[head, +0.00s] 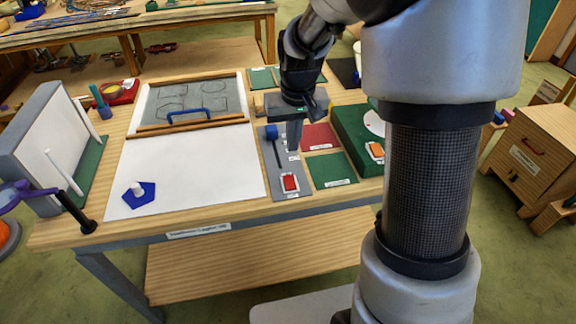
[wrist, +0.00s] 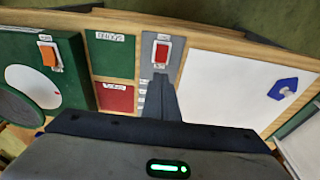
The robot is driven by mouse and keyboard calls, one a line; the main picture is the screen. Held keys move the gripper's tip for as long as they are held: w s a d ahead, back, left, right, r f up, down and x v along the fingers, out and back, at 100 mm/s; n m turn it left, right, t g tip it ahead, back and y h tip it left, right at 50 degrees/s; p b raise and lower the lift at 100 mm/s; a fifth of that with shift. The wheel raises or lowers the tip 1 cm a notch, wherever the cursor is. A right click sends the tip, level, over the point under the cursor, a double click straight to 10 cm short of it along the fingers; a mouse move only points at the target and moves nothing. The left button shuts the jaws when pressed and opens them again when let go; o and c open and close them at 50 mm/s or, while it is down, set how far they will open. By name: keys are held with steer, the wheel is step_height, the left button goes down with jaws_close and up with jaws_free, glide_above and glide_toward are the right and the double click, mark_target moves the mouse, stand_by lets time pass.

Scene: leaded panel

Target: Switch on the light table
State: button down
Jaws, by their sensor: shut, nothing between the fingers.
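The light table is likely the large white panel (head: 190,170) set in the wooden bench; it also shows in the wrist view (wrist: 230,85). A red rocker switch (head: 290,182) in a white frame sits at the near end of a grey strip right of the panel. The switch also shows in the wrist view (wrist: 162,53). My gripper (head: 295,148) points down over the grey strip, farther back than the switch. In the wrist view its shut, empty fingers (wrist: 162,80) end just below the switch in the picture. I cannot tell whether the switch is on.
A blue-headed lever or tool (head: 272,133) lies on the grey strip left of my gripper. A green box (head: 358,138) with an orange switch (head: 376,150) stands to the right. Red and green squares lie between. A blue piece (head: 138,194) rests on the white panel.

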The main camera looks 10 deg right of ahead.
mark_target(290, 179)
steer(key=w+f, duration=0.1)
steer(key=f, duration=0.8)
steer(key=w+f, duration=0.1)
steer(key=f, duration=0.3)
steer(key=shift+w+f, duration=0.35)
steer(key=shift+f, duration=0.05)
steer(key=shift+w+f+g+p, duration=0.2)
steer(key=shift+w+g+p, duration=0.05)
steer(key=shift+g+p, duration=0.2)
steer(key=shift+s+f, duration=0.15)
steer(key=shift+s, duration=0.05)
steer(key=shift+s+f, duration=0.1)
steer(key=shift+s, duration=0.8)
